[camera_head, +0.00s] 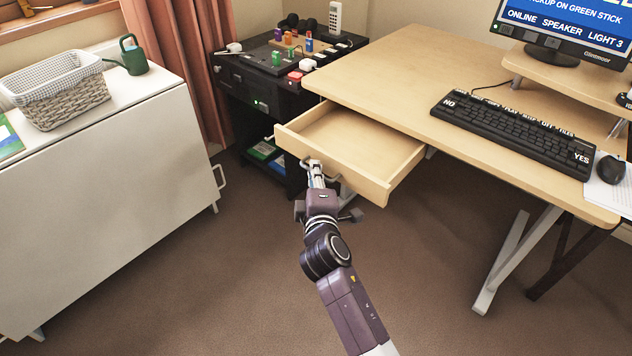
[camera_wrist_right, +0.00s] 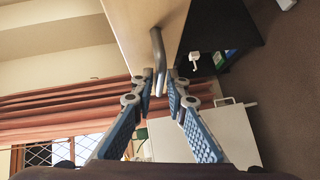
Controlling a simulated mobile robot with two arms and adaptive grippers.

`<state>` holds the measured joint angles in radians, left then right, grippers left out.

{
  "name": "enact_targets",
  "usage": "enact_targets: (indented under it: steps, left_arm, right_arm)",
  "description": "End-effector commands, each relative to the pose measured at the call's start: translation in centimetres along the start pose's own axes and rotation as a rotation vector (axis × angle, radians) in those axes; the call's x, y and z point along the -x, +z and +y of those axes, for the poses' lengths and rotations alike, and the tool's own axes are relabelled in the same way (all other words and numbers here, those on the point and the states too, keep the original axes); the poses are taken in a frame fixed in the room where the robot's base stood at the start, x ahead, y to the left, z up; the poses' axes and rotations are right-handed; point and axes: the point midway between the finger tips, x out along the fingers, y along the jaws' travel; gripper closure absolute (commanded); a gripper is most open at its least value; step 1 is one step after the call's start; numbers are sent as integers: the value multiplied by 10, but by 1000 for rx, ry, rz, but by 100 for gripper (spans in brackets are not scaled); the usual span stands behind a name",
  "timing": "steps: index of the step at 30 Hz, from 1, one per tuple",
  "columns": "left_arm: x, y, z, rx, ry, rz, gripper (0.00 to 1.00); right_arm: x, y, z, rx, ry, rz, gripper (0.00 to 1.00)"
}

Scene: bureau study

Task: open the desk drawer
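The desk drawer (camera_head: 347,143) is a light wooden box pulled well out from under the desktop, and its inside looks empty. Its grey metal handle (camera_wrist_right: 157,48) is on the front panel (camera_head: 330,171). My right gripper (camera_head: 316,163) is at this handle, in front of the drawer. In the right wrist view, its two fingertips (camera_wrist_right: 161,76) close in on either side of the handle, with the bar between them. The wooden drawer front also shows in that view (camera_wrist_right: 130,22). My left gripper is not in view.
The desk (camera_head: 400,75) carries a keyboard (camera_head: 510,132), a mouse (camera_head: 610,169) and a monitor (camera_head: 565,30). A black cabinet (camera_head: 228,80) with small items stands behind the drawer. A white folding table (camera_head: 120,190) stands at left. Carpet (camera_head: 230,270) around my arm is clear.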

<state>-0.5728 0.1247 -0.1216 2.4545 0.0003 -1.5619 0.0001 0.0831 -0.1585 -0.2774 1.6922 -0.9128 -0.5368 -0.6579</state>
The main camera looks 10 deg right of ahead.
Motion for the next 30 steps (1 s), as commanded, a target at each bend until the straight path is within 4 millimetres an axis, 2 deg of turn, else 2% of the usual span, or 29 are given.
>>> enact_targets:
  steps: [5,12,18,24,30]
  left_arm:
    - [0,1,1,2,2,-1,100]
    - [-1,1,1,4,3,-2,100]
    - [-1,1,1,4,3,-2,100]
    - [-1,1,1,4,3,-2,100]
    - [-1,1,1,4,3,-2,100]
  right_arm:
    - [23,0,-1,0,-1,1,86]
    - [72,0,-2,-2,-3,0,86]
    - [102,0,-2,-1,-3,0,86]
    - [115,0,0,-1,-1,0,86]
    - [117,0,0,-1,-1,0,86]
